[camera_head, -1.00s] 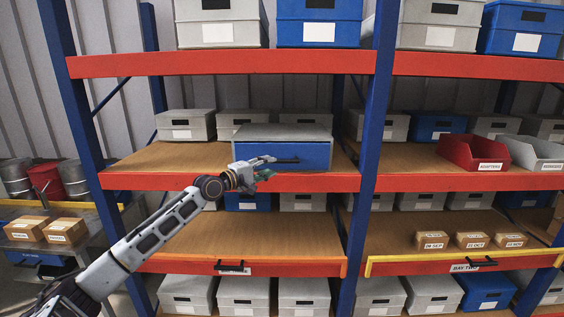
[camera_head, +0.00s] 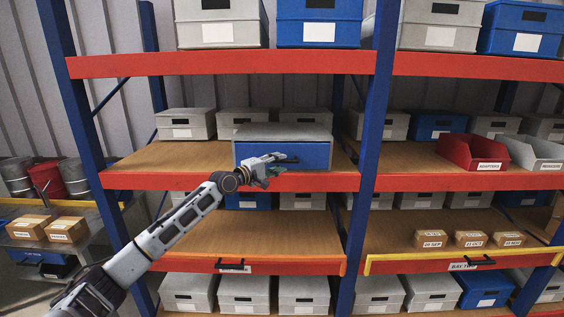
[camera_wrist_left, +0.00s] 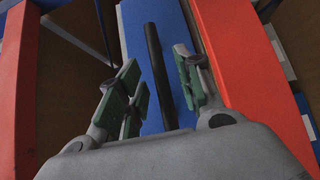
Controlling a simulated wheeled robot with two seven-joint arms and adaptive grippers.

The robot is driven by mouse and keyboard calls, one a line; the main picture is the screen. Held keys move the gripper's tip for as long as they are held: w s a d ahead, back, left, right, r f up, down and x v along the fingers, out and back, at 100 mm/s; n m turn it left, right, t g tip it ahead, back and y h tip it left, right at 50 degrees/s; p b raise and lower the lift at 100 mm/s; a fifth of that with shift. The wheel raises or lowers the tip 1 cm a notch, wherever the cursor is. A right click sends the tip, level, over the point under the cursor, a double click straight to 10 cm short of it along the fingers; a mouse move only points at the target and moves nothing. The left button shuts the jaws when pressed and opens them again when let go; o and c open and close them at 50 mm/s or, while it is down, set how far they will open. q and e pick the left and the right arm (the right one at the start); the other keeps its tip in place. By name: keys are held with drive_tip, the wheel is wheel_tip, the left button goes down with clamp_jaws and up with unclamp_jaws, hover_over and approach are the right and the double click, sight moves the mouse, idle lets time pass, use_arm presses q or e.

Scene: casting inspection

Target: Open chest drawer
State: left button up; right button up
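The chest (camera_head: 290,131) has a grey body and a blue drawer front (camera_head: 310,155). It stands on the middle shelf of the left rack bay, and its drawer looks shut. A dark bar handle (camera_head: 287,161) runs across the front. My left gripper (camera_head: 274,166) is in front of the drawer, over the left part of the handle. In the left wrist view the handle (camera_wrist_left: 158,75) lies between the two open green-padded fingers (camera_wrist_left: 163,88), with gaps on both sides. I cannot tell how deep it sits between them. My right gripper is not in view.
The red shelf beam (camera_head: 215,182) runs just below the drawer and my gripper. A blue rack post (camera_head: 372,140) stands to the right of the chest. Grey bins (camera_head: 186,124) stand behind to the left. The shelf board (camera_head: 170,158) left of the chest is bare.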

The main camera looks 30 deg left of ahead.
use_arm(q)
drive_tip(key=shift+p+x, duration=0.3)
drive_tip(key=shift+x, duration=1.05)
clamp_jaws()
